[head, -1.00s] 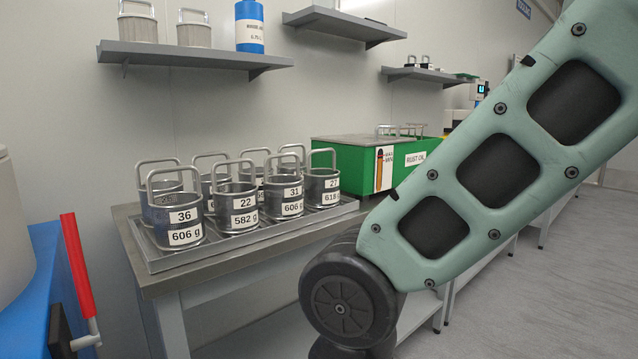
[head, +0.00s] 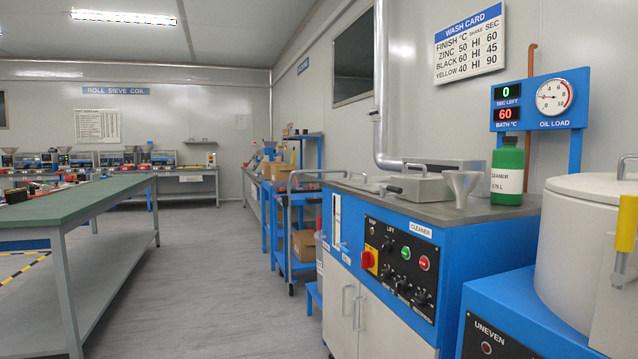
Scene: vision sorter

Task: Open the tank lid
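The tank is built into a blue cabinet (head: 455,245) with a grey top at the right of the head view. A grey metal lid (head: 425,188) with a bar handle lies on the top, and it looks closed. A dark-tipped lever (head: 393,189) shows at its near left. Whether this lever belongs to the lid I cannot tell. The front carries a black control panel (head: 400,265) with knobs and green and red buttons, beside a CLEANER label. My gripper is not in view.
A white round drum (head: 585,245) on a blue machine is at the right. A blue cart (head: 300,240) stands beyond. Floor (head: 215,270) is clear left of the cabinet, up to a green-topped table (head: 75,205).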

